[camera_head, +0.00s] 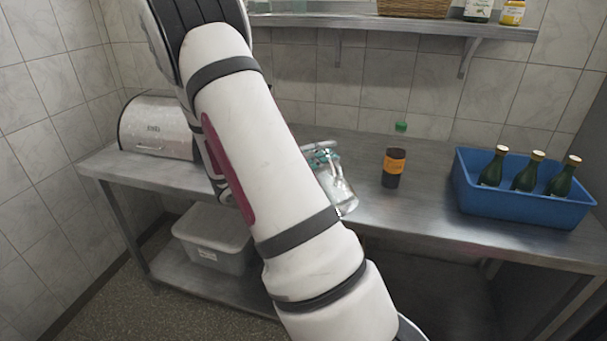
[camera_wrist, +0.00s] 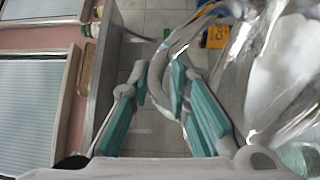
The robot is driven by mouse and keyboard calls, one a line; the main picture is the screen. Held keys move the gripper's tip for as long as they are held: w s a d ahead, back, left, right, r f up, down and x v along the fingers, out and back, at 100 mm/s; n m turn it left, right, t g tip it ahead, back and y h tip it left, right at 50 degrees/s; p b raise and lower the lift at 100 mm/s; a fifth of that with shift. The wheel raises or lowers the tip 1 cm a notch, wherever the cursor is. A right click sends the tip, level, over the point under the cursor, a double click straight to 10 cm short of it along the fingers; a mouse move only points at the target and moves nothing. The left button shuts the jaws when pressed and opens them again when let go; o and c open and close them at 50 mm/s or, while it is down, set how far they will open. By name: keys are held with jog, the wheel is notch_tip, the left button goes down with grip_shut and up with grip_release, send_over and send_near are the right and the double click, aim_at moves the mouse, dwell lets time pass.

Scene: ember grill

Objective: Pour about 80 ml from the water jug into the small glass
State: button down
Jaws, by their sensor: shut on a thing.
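The clear glass water jug (camera_head: 341,190) is in the middle of the head view, tilted and partly behind my arm. It fills the right side of the wrist view (camera_wrist: 285,75), where its curved handle (camera_wrist: 158,68) runs between the fingers. My gripper (camera_head: 324,156), with teal finger pads, is shut on this handle; it also shows in the wrist view (camera_wrist: 158,82). The water level is not clear. I cannot pick out the small glass for certain; a pale green glassy thing (camera_wrist: 303,156) shows at the wrist view's lower right corner.
A dark bottle with an orange label (camera_head: 394,167) stands right of the jug on the steel counter (camera_head: 425,208). A blue crate (camera_head: 527,205) with green bottles is at the right. A metal bread bin (camera_head: 157,128) is at the left. A wall shelf (camera_head: 400,24) is above.

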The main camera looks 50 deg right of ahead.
aim_at(332, 165)
jog(key=shift+w+r, duration=0.1)
jog(key=shift+r, duration=0.1)
dwell(0.5)
jog(key=shift+s+a+f+m, duration=0.2)
jog(key=shift+s+f+m, duration=0.45)
jog(key=shift+f+m, duration=0.05)
jog(key=shift+s+a+f+m, duration=0.1)
jog(key=shift+s+a+m, duration=0.05)
jog(key=shift+s+m, duration=0.2)
jog(key=shift+s+a+f+m, duration=0.1)
jog(key=shift+s+m, duration=0.15)
jog(key=shift+m, duration=0.2)
jog(key=shift+s+a+r+m, duration=0.1)
jog(key=shift+s+a+m, duration=0.1)
jog(key=shift+s+m, duration=0.6)
jog(key=shift+w+m, duration=0.15)
jog(key=shift+m, duration=0.25)
jog(key=shift+a, duration=0.1)
